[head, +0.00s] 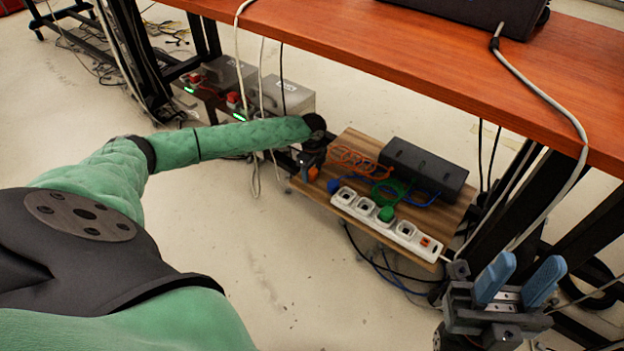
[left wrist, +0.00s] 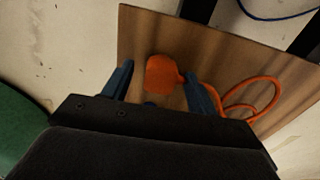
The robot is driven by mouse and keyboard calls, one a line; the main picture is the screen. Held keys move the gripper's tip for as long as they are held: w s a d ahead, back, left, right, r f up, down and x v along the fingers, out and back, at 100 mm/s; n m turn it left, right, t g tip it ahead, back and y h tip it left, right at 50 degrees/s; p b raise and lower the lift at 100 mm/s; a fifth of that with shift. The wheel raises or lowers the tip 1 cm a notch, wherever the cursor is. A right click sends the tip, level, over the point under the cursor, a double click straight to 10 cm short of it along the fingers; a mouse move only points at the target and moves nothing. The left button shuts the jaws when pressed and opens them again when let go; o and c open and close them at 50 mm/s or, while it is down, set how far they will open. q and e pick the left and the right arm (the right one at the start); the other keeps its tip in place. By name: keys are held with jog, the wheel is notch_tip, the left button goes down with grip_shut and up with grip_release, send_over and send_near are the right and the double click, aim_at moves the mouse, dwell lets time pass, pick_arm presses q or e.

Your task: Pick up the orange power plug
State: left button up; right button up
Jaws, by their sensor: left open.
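The orange power plug (left wrist: 161,74) lies on the wooden board (left wrist: 150,30) in the left wrist view, with its orange cable (left wrist: 262,92) coiled to the right. My left gripper (left wrist: 158,76) is open, with one blue finger on each side of the plug. I cannot tell whether the fingers touch it. In the head view, my left gripper (head: 309,168) is at the board's left end and mostly hides the plug, with only a bit of orange showing. My right gripper (head: 524,272) is open and empty at the lower right, away from the board.
A white power strip (head: 374,209) lies along the board's front edge, with a blue plug (head: 333,186) and a green plug (head: 386,213) at it. A black box (head: 424,169) stands behind. The red-brown tabletop (head: 390,50) hangs over the area, with cables hanging down.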

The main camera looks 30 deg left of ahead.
pick_arm(q)
jog(key=c, duration=1.1)
